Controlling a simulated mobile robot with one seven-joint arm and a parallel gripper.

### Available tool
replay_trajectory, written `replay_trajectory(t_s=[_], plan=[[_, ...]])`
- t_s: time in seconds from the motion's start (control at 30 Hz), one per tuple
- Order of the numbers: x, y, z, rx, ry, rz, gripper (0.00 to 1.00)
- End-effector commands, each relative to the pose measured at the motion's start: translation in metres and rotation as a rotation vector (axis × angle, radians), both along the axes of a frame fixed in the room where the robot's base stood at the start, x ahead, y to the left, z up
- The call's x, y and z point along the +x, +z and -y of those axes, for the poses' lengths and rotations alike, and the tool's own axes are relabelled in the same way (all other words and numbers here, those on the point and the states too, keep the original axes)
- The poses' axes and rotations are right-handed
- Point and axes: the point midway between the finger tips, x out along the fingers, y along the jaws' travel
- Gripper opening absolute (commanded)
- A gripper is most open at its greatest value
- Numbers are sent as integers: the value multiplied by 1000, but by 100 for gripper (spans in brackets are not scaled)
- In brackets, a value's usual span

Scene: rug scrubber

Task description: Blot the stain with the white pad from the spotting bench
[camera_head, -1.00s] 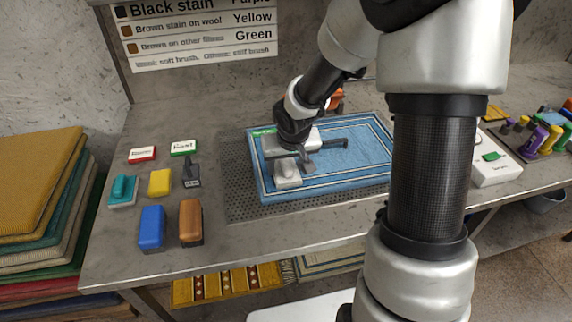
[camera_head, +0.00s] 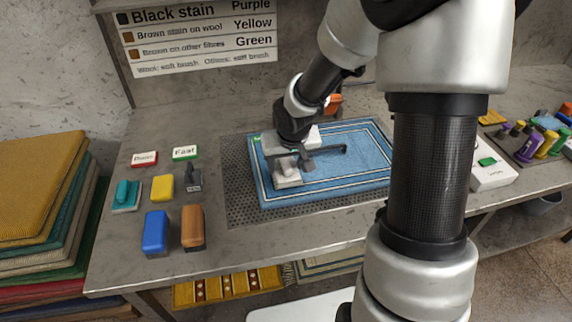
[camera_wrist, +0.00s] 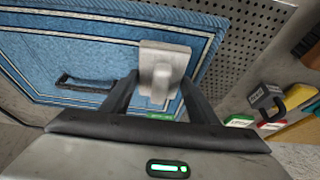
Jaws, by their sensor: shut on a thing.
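The white pad (camera_head: 286,175) has a flat base and a raised grip. My gripper (camera_head: 292,160) is shut on that grip, and the pad is down at the left front part of the blue rug (camera_head: 350,135). In the wrist view the white pad (camera_wrist: 162,66) is between the two dark fingers (camera_wrist: 158,92), over the rug's white border lines (camera_wrist: 110,38). I cannot tell whether it presses on the rug. No stain shows; the pad and gripper may hide it.
The rug lies on a perforated plate (camera_head: 242,200). Left of it are a blue block (camera_head: 155,232), a brown block (camera_head: 192,228), a yellow block (camera_head: 162,187), a teal tool (camera_head: 126,194) and two cards. A white box (camera_head: 492,175) and bottles (camera_head: 530,146) stand at the right.

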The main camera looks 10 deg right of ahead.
Motion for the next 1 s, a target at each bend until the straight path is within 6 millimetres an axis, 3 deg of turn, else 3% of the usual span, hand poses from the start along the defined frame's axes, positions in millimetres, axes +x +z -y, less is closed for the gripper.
replay_trajectory(t_s=[0.5, 1.0], plan=[[1, 41, 0, 0, 1, 3, 34], [1, 43, 0, 0, 0, 4, 34]])
